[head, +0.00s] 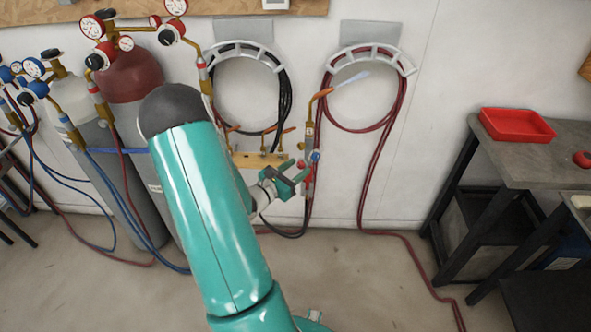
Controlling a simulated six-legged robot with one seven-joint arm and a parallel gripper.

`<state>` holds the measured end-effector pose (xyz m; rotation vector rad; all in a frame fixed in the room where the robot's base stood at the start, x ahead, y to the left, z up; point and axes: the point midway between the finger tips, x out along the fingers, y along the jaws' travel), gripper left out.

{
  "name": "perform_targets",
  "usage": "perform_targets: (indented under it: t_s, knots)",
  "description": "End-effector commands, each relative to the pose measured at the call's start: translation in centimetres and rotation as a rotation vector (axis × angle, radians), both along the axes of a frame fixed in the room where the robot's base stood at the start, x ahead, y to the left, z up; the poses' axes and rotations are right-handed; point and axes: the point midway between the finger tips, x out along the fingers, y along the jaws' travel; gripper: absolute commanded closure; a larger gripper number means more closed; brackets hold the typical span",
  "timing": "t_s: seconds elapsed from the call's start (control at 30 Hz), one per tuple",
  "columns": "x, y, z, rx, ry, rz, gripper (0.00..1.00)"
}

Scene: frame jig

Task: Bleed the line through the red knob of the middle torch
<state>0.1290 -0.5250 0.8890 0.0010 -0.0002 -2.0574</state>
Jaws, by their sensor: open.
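A torch (313,140) with an orange nozzle stands roughly upright in front of the wall, with a pale bluish flame-like streak (352,78) at its tip. It has a blue knob (315,156) and red parts just below it; I cannot tell which is the red knob. My gripper (293,176) is open and close beside these parts on their left; whether it touches them is unclear. Several smaller orange nozzles (270,130) show above a wooden rack (248,160), partly hidden by my arm. Which torch is the middle one is unclear.
Gas cylinders (131,80) with gauges and blue and red hoses stand at left. Coiled black (287,105) and red (399,105) hoses hang on the wall. A red hose (405,247) runs along the floor. A workbench (540,165) with a red tray (515,125) stands at right.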

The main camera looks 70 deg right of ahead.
Motion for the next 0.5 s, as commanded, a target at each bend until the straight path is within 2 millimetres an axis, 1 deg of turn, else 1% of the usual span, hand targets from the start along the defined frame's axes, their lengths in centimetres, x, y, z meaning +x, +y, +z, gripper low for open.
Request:
perform_targets:
  t_s: [0.23,0.43,0.47,0.5]
  knots:
    - [0.00,-0.02,0.00,0.000,0.000,0.001,0.54]
    - [0.00,-0.01,0.01,0.000,0.000,0.001,0.94]
    - [0.00,-0.01,0.01,0.000,0.000,0.001,0.99]
    - [0.01,-0.02,0.01,0.000,0.000,0.001,0.99]
